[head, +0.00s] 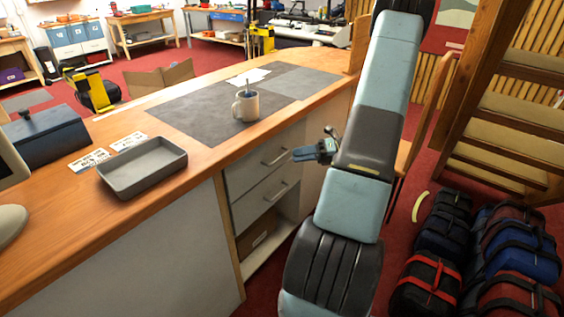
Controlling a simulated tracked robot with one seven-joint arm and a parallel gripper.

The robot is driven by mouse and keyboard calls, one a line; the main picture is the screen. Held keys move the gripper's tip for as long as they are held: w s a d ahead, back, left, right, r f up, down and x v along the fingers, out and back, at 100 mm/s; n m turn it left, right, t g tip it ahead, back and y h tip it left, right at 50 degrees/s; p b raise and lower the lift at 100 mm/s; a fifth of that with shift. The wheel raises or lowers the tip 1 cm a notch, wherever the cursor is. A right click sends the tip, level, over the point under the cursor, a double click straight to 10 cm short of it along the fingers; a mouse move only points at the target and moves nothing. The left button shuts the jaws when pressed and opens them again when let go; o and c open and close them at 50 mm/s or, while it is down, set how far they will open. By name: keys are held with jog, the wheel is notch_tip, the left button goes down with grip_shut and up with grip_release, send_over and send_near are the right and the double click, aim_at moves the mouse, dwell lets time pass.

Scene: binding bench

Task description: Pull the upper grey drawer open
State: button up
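The upper grey drawer (246,173) is set in the bench front below the wooden worktop. It looks shut, flush with the lower grey drawer (250,210). A metal bar handle (275,158) runs across its face. My gripper (296,154) is to the right of this handle, at about its height in the picture, with its fingers pointing left. A gap shows between the fingers and the handle in the picture; depth is hard to judge. The fingers are small and seen from the side, so I cannot tell whether they are open or shut. Nothing visible is held.
Below the drawers is an open shelf with a brown box (257,235). On the worktop (200,172) are a grey tray (140,172), a mug (246,106) on a dark mat, cards and a dark blue box (47,141). Several bags (440,240) and wooden steps (520,125) stand at right.

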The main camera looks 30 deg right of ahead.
jog(key=s+d+f+m+t+h, duration=0.2)
jog(key=d+f+m+t, duration=0.55)
jog(key=f+m, duration=0.2)
jog(key=x, duration=1.3)
jog(key=shift+w+a+r, duration=0.25)
jog(key=shift+r, duration=0.05)
grip_shut()
